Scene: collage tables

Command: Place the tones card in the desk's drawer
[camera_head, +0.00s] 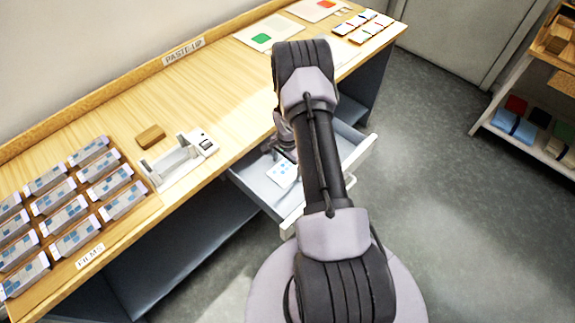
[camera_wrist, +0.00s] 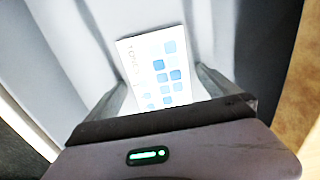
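The tones card (camera_head: 283,174) is white with blue squares and lies inside the open drawer (camera_head: 262,190) of the desk. In the wrist view the card (camera_wrist: 165,68) is face up, its lettering along the left side, its near end hidden behind my gripper's body. My gripper (camera_head: 284,140) is at the drawer, partly hidden by my arm in the head view. In the wrist view its two fingers (camera_wrist: 160,78) are spread apart, on either side of the card in the picture. The card appears to rest on the drawer floor; contact with the fingers is unclear.
The desk top holds a grey device (camera_head: 180,160), a wooden block (camera_head: 150,136), and several film cards in rows at the left. A green-marked sheet (camera_head: 262,38) and small cards lie at the far end. A shelf (camera_head: 530,130) stands at right. The floor between is clear.

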